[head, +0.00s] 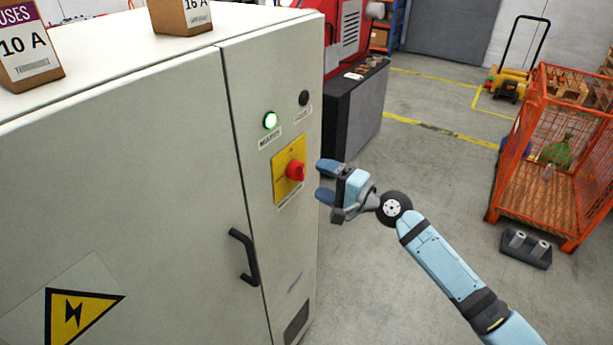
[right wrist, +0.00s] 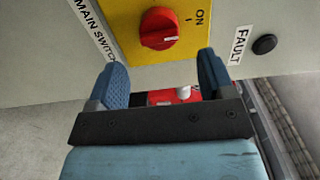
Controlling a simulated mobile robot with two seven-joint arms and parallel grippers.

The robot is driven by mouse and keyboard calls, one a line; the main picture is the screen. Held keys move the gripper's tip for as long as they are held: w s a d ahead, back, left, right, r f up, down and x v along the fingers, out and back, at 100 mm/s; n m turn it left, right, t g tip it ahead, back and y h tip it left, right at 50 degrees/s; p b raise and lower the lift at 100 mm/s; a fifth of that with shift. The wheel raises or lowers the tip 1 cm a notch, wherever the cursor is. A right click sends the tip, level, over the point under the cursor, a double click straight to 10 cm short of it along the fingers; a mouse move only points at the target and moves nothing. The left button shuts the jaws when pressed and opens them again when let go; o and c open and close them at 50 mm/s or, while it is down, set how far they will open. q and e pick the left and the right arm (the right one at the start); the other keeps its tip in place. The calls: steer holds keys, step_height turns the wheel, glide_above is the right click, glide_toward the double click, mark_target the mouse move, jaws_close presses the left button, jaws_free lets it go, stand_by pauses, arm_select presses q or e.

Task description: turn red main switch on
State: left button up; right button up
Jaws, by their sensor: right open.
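The red main switch knob (head: 296,171) sits on a yellow plate (head: 280,185) on the grey cabinet's narrow front panel. In the right wrist view the knob (right wrist: 158,28) is just beyond my fingers, with the "ON I" marking to its right on the yellow plate (right wrist: 120,22). The exact setting of the knob is hard to tell. My right gripper (head: 322,180) is open and empty, its fingers pointing at the panel, a short way from the knob and apart from it. Its two fingers also show in the right wrist view (right wrist: 162,72). My left gripper is out of view.
A black door handle (head: 244,257) juts out at lower left. An orange mesh cage (head: 550,150) stands at right. Floor between is mostly clear.

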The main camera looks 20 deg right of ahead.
steer(key=b+v, duration=0.1)
steer(key=v, duration=0.6)
steer(key=shift+s, duration=0.1)
steer(key=s+a+f+n+g+h+p, duration=0.1)
steer(key=s+a+f+n+h, duration=0.3)
steer(key=s+f, duration=0.7)
steer(key=s+a+f+n+g+h+p, duration=0.2)
steer(key=s+a+f+n+h+p, duration=0.1)
steer(key=s+f+n, duration=0.6)
steer(key=s+a+f+p, duration=0.1)
steer(key=s+f, duration=0.2)
steer(key=s, duration=0.1)
steer(key=shift+f+n+h, duration=0.3)
steer(key=shift+h, duration=0.1)
steer(key=shift+s+a, duration=0.1)
steer(key=shift+s, duration=0.05)
